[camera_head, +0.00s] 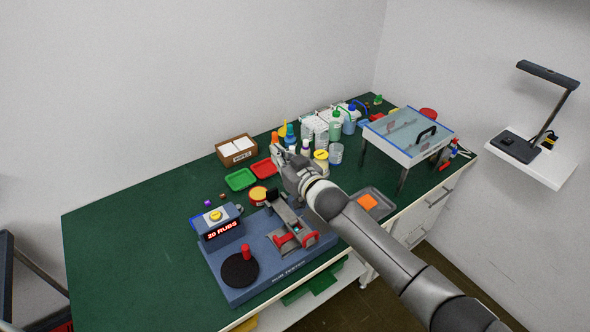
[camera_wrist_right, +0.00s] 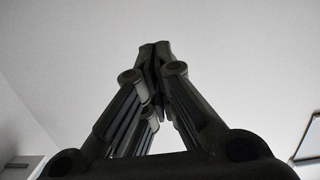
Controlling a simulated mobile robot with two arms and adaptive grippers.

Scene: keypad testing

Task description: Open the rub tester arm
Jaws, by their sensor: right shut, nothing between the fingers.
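The rub tester (camera_head: 262,272) is a blue-grey base at the front of the green bench in the head view. It has a "20 RUBS" display box (camera_head: 222,231), a black round pad with a red knob (camera_head: 246,252), and a grey tester arm (camera_head: 284,212) slanting above red parts (camera_head: 309,240). I cannot tell exactly how far the tester arm is raised. My right gripper (camera_head: 276,148) is beyond the tester arm, apart from it and pointing up. In the right wrist view its fingertips (camera_wrist_right: 155,50) meet, shut and empty, against plain wall. My left gripper is out of view.
Bottles (camera_head: 335,125) and beakers crowd the back of the bench. Green (camera_head: 240,180) and red trays lie behind the tester. A clear-topped box on legs (camera_head: 405,155) stands at right. The bench's left is clear.

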